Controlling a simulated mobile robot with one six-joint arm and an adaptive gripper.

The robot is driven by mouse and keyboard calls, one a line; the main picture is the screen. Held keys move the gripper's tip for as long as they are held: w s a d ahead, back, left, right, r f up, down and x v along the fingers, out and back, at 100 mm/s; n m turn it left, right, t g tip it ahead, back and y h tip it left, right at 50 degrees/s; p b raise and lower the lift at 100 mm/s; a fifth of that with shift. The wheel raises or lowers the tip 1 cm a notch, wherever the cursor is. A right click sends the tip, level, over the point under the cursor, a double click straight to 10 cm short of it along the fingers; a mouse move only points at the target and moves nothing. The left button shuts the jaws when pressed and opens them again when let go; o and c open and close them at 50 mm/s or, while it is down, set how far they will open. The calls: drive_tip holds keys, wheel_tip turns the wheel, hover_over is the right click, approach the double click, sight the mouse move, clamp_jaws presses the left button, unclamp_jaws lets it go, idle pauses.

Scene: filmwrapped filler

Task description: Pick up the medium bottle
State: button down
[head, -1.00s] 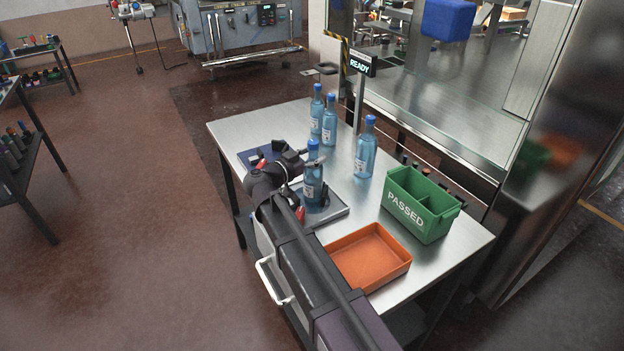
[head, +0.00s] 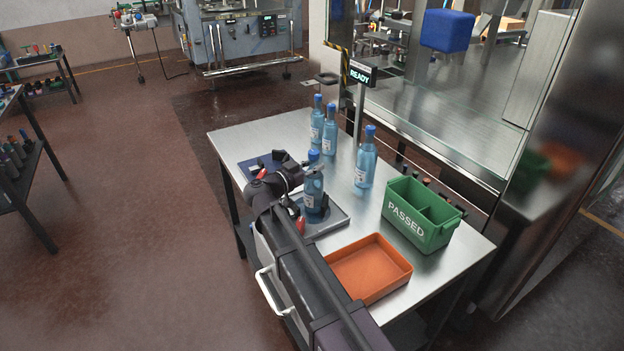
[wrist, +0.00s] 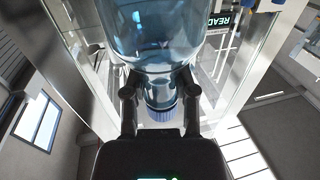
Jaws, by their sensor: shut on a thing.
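Several clear blue bottles with blue caps and white labels are on the metal table (head: 240,140). One bottle (head: 314,190) stands upright over a grey plate at the table's middle; I cannot tell whether its base touches the plate. My gripper (wrist: 160,95) is shut on this bottle's neck, just below the blue cap (wrist: 160,113), with one finger on each side. The bottle's body (wrist: 155,35) fills the top of the wrist view. Which bottle is medium is hard to tell by size.
Two bottles (head: 317,124) (head: 330,132) stand close together at the back, and another (head: 365,165) stands to the right of the held one. A green box marked PASSED (head: 405,222) and an orange tray (head: 397,283) are at the right. A READY sign (head: 360,74) stands behind.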

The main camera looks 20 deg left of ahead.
drive_tip(key=shift+r, duration=0.1)
wheel_tip(320, 180, up, 18)
drive_tip(key=p, duration=1.8)
drive_tip(key=shift+f, duration=0.25)
drive_tip(key=shift+s+a, duration=0.1)
drive_tip(key=shift+a, duration=0.05)
idle(0.5)
